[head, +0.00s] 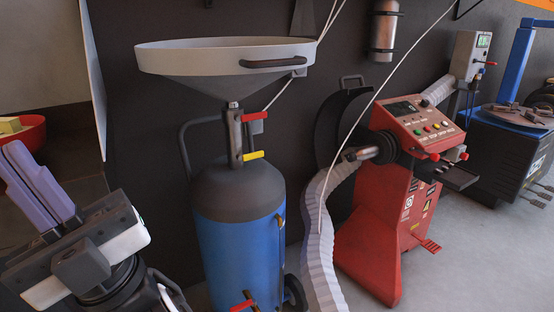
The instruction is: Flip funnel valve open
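A wide grey funnel (220,62) sits on top of a blue tank (238,250) with a dark grey top. On the neck pipe (235,138) between them are a red lever (254,116) and, lower, a yellow lever (254,155). Both levers stick out to the right, roughly level. I cannot tell which one is the funnel valve. My gripper (22,165) is at the lower left, its purple fingers pointing up and left, away from the levers. The fingers lie close together with nothing visible between them. It is well apart from the tank.
Another red lever (243,304) shows at the tank's base. A black side handle (187,140) stands left of the pipe. A ribbed grey hose (318,235) and a red machine (375,235) stand close on the right. A red bowl (22,134) is at the far left.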

